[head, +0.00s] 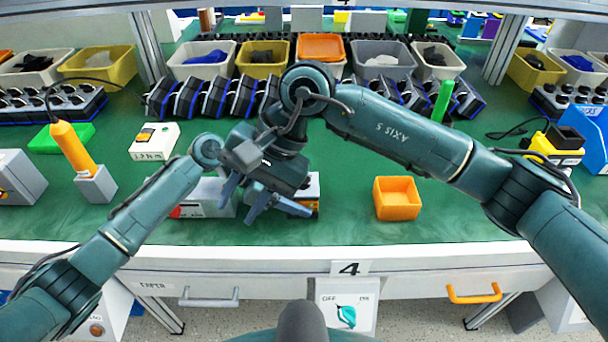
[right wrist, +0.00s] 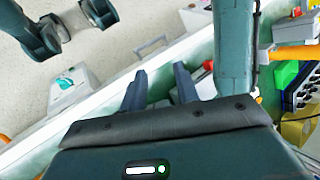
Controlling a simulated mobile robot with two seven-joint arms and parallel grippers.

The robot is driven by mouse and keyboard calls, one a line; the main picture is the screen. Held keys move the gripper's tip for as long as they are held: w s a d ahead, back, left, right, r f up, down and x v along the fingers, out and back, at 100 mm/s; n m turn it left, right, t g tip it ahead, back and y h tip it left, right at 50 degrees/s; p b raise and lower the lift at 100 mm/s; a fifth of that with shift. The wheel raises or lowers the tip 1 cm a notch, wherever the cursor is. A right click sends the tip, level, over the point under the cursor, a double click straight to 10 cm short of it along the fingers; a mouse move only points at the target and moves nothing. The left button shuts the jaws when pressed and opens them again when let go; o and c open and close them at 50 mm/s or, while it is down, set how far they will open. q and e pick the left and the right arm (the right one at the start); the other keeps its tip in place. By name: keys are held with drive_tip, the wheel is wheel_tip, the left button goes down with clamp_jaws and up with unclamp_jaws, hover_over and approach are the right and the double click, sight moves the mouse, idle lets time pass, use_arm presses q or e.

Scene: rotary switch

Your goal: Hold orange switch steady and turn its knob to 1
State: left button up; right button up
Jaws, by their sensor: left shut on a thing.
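A boxy unit with a white top and an orange-yellow side (head: 314,206), which looks like the orange switch, sits near the table's front edge in the head view, mostly hidden behind my grippers. Its knob and pointer setting cannot be seen. My left gripper (head: 292,206) is low against this unit and shut on it, though its fingertips are partly covered. My right gripper (head: 245,198) is just left of it, pointing down. In the right wrist view its two fingers (right wrist: 160,88) stand apart with nothing between them.
An empty orange bin (head: 397,199) stands to the right. A grey-white box with a red part (head: 203,197) is just left of my grippers. An orange-handled tool (head: 73,148) stands at left. Bins and black-blue devices line the back. The green table (head: 450,217) is clear at front right.

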sight(302, 196)
drive_tip(key=w+d+r+n+t+h, duration=0.2)
drive_tip(key=w+d+r+t+h, duration=0.35)
drive_tip(key=w+d, duration=0.4)
drive_tip(key=shift+h, duration=0.25)
drive_tip(key=shift+s+a+x, duration=0.1)
drive_tip(key=shift+s+x, duration=0.15)
drive_tip(key=shift+x, duration=1.35)
drive_tip(key=shift+s+a+x, duration=0.15)
drive_tip(key=shift+s+x, duration=0.05)
drive_tip(key=shift+x, duration=1.4)
drive_tip(key=shift+s+a+x, duration=0.1)
drive_tip(key=shift+s+x, duration=0.15)
drive_tip(key=shift+x, duration=1.35)
drive_tip(key=shift+f, duration=0.2)
clamp_jaws()
